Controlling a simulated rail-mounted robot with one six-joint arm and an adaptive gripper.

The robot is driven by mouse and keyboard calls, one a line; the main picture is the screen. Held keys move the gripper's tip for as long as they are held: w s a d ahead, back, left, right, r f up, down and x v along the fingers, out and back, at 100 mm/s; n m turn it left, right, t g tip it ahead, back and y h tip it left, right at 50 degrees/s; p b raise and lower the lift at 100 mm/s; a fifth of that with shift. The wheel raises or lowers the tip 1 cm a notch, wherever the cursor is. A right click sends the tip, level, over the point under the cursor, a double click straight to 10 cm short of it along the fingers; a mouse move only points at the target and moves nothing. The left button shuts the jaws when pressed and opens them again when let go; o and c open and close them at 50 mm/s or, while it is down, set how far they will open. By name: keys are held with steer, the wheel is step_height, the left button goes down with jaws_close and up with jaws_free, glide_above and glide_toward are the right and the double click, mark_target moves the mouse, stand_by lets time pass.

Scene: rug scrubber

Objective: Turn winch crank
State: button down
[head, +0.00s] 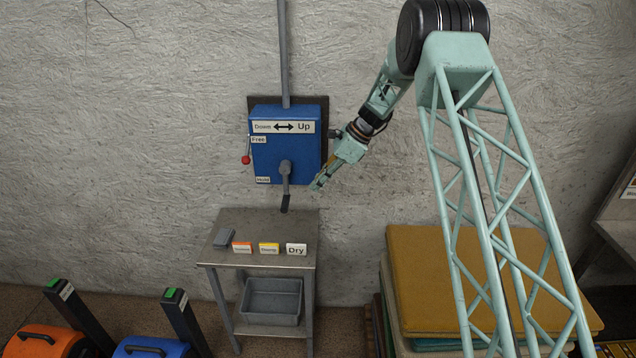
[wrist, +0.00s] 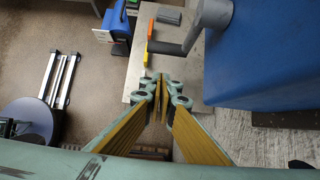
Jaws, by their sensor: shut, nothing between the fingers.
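The winch (head: 262,147) is a blue box on the wall with a label reading Down and Up. Its grey crank (head: 285,172) hangs down from the hub, with a dark handle (head: 285,203) at the lower end. A small lever with a red knob (head: 246,160) sits on the box's left side, between Free and Hold labels. My gripper (head: 316,187) is shut and empty, to the right of the crank and apart from it. In the wrist view, the closed fingertips (wrist: 161,78) are just below the crank arm (wrist: 186,45), beside the blue winch box (wrist: 265,55).
A metal table (head: 265,222) below the winch holds a grey block (head: 224,238) and small signs, including Dry (head: 296,249). A grey bin (head: 271,301) sits on its lower shelf. Stacked rugs (head: 465,270) stand at the right. Orange (head: 45,341) and blue machines (head: 150,347) stand lower left.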

mark_target(285, 186)
steer(key=a+f+p, duration=0.1)
steer(key=a+f, duration=0.6)
steer(key=a, duration=0.1)
steer(key=shift+w, duration=0.15)
steer(key=shift+f, duration=0.1)
stand_by(0.7)
